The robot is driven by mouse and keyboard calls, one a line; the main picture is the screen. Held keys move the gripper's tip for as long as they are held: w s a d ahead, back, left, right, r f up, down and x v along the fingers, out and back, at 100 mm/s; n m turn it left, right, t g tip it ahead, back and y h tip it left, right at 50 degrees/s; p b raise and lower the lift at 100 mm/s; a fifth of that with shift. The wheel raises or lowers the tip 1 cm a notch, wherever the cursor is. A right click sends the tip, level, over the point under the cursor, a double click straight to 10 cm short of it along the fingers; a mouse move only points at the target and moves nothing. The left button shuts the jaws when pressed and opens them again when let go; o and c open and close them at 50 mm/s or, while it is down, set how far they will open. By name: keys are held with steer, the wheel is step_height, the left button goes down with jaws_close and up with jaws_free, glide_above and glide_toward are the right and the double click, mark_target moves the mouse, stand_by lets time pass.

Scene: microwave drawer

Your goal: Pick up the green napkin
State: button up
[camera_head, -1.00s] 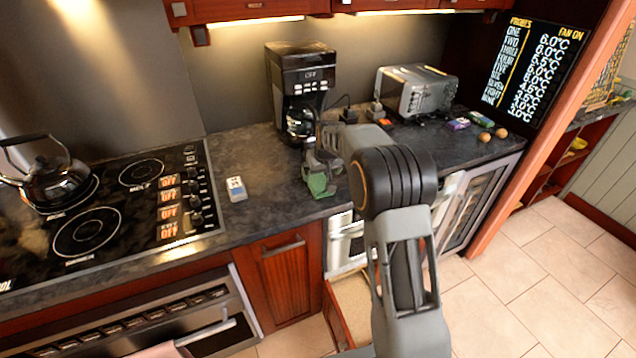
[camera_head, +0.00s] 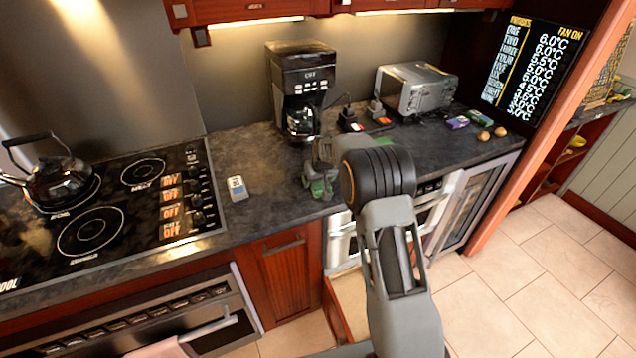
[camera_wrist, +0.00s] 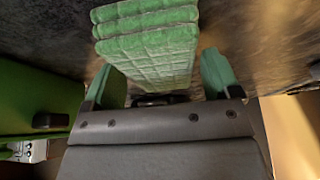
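The green napkin (camera_wrist: 150,38) is a folded, quilted stack on the dark counter in the wrist view. Its lower part reaches between the two green-tipped fingers of my gripper (camera_wrist: 163,80). The fingers stand apart on either side of it, with a gap visible at the right finger. In the head view my gripper (camera_head: 318,187) is low at the counter's front edge, over the spot where the napkin lies. It hides most of the napkin there, and the napkin and green fingertips are hard to tell apart.
A coffee maker (camera_head: 302,90) stands behind my gripper, and a toaster (camera_head: 416,89) is farther right. A small white device (camera_head: 237,188) lies to the left, beside the black cooktop (camera_head: 120,190). A drawer (camera_head: 348,305) below the counter is open. The counter between device and gripper is clear.

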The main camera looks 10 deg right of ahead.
steer(key=c, duration=0.7)
steer(key=shift+o, duration=0.2)
steer(key=shift+r, duration=0.15)
steer(key=shift+r, duration=0.6)
steer(key=s+d+r, duration=0.1)
steer(key=r, duration=0.1)
steer(key=s+d+r+b, duration=0.1)
steer(key=s+r, duration=0.1)
steer(key=r, duration=0.1)
steer(key=s+r+b, duration=0.1)
steer(key=r, duration=0.1)
steer(key=shift+s+d+r, duration=0.2)
steer(key=shift+d+r, duration=0.15)
steer(key=shift+d, duration=0.05)
steer(key=s+d+r+b, duration=0.2)
steer(key=s+d+r, duration=0.2)
steer(key=s, duration=0.3)
steer(key=shift+s+d, duration=0.25)
steer(key=shift+s, duration=0.05)
